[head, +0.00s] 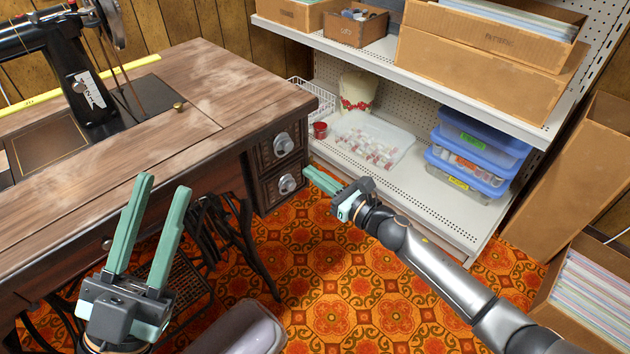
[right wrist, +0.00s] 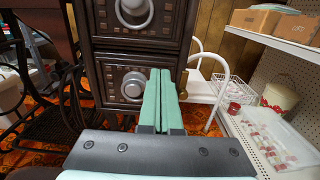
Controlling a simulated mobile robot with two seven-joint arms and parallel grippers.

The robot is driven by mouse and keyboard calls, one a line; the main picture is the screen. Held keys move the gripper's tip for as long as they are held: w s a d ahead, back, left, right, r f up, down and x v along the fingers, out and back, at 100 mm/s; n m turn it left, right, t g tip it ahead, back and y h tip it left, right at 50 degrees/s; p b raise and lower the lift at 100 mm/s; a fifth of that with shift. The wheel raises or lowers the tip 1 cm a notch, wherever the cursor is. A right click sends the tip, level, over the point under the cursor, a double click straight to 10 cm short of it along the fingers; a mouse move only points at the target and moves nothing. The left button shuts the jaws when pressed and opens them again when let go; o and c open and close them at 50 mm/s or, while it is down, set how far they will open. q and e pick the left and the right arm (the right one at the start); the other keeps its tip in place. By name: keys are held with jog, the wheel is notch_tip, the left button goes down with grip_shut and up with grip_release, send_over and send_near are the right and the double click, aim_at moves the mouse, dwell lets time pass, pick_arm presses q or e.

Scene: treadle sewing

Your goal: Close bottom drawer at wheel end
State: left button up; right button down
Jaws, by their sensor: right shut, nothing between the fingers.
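The sewing table (head: 200,85) has two dark drawers with round silver pulls at its right end. The bottom drawer (head: 287,184) sits under the top drawer (head: 282,145); the bottom drawer front also shows in the right wrist view (right wrist: 125,83). The two fronts look nearly in line; any small gap is hard to tell. My right gripper (head: 309,174) is shut and empty, its green fingertips just right of the bottom drawer. In the right wrist view the fingers overlap its right edge; contact cannot be told. My left gripper (head: 163,181) is open and empty before the table's front edge.
A white shelf unit (head: 430,205) stands close on the right, with blue-lidded boxes (head: 475,150) and a clear tray on its low shelf. Cardboard boxes (head: 590,280) stand at the far right. The iron treadle frame is under the table. Patterned floor lies open between.

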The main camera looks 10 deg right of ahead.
jog(key=p+v, duration=0.2)
jog(key=v, duration=0.8)
jog(key=shift+s+d, duration=0.2)
jog(key=shift+d, duration=0.1)
